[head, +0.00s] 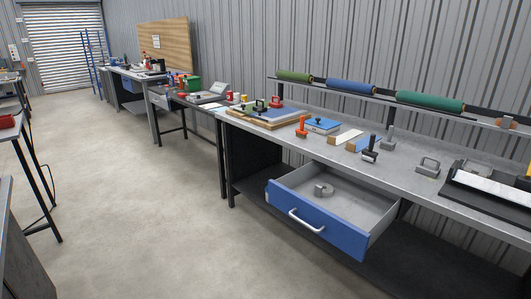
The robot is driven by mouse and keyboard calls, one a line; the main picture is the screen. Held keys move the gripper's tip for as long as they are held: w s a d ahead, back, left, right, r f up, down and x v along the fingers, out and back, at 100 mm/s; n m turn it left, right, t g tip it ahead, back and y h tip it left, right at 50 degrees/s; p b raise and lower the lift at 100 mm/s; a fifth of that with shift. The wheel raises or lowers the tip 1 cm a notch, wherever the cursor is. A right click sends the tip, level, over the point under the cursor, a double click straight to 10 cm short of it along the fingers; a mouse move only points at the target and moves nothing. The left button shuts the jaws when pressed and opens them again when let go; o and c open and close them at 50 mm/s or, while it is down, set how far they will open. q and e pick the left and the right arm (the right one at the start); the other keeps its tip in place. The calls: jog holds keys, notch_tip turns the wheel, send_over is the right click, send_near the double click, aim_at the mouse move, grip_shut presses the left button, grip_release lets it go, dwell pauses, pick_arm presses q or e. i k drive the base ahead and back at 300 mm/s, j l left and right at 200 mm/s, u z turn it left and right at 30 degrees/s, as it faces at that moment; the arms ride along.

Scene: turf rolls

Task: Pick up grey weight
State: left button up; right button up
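Several small grey objects show, and I cannot tell for certain which is the grey weight. A grey block with a loop handle (428,167) sits on the right part of the workbench top. A smaller grey piece with an upright handle (388,144) stands further back, left of it. A round grey object (323,190) lies inside the open drawer. Neither of my grippers is in view.
The blue-fronted drawer (312,228) is pulled out from the workbench. A black-handled tool (370,150), an orange tool (302,127) and a black-and-white tray (490,184) stand on top. Coloured rolls (430,101) lie on a rack behind. Floor at left is clear.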

aim_at(433, 171)
jog(key=z, duration=1.25)
jog(key=i+j, duration=0.15)
jog(key=j, duration=0.2)
jog(key=i+j+z, duration=0.1)
jog(key=j, duration=0.25)
jog(key=i+j, duration=0.25)
jog(key=i+j+z, duration=0.1)
jog(key=j, duration=0.35)
